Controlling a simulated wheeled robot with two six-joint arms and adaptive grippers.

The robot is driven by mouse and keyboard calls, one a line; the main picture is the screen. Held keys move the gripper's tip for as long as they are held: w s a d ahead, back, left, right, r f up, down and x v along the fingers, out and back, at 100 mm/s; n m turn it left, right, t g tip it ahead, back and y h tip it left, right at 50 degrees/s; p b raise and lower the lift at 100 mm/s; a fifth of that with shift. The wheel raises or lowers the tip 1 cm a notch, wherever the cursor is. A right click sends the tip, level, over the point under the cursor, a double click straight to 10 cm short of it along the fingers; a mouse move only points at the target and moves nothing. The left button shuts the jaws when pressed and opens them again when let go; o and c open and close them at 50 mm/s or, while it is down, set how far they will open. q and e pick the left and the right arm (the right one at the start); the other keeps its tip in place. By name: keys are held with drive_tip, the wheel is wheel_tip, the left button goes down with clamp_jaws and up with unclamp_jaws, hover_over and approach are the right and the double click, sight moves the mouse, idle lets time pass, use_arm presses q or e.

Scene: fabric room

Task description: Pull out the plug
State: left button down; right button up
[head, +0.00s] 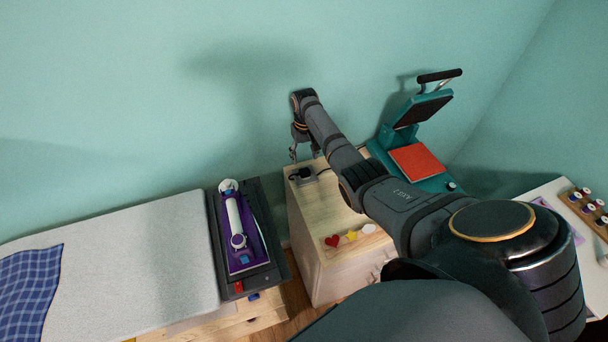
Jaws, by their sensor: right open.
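A black plug (299,173) with a dark cord sits in a small grey socket block on the far left part of the wooden cabinet top. My right gripper (304,155) is open, pointing down just above and behind the plug, near the wall. It appears apart from the plug. The cord runs right from the plug and is partly hidden behind my right arm. My left gripper is not in view.
A teal heat press (405,133) with a red pad stands open at the cabinet's back right. An ironing board (150,250) with a purple and white iron (236,225) is at left. Heart, star and oval patches (351,236) lie at the cabinet (318,212) front.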

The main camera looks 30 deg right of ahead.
sight(304, 171)
wheel_tip(304, 171, down, 3)
drive_tip(key=shift+b, duration=1.15)
wheel_tip(304, 171, down, 5)
drive_tip(key=b, duration=0.3)
drive_tip(key=shift+s+r, duration=0.1)
drive_tip(key=shift+r, duration=0.05)
drive_tip(key=shift+a, duration=0.2)
drive_tip(key=shift+p, duration=0.4)
drive_tip(key=shift+c, duration=0.4)
clamp_jaws()
drive_tip(key=shift+r, duration=0.1)
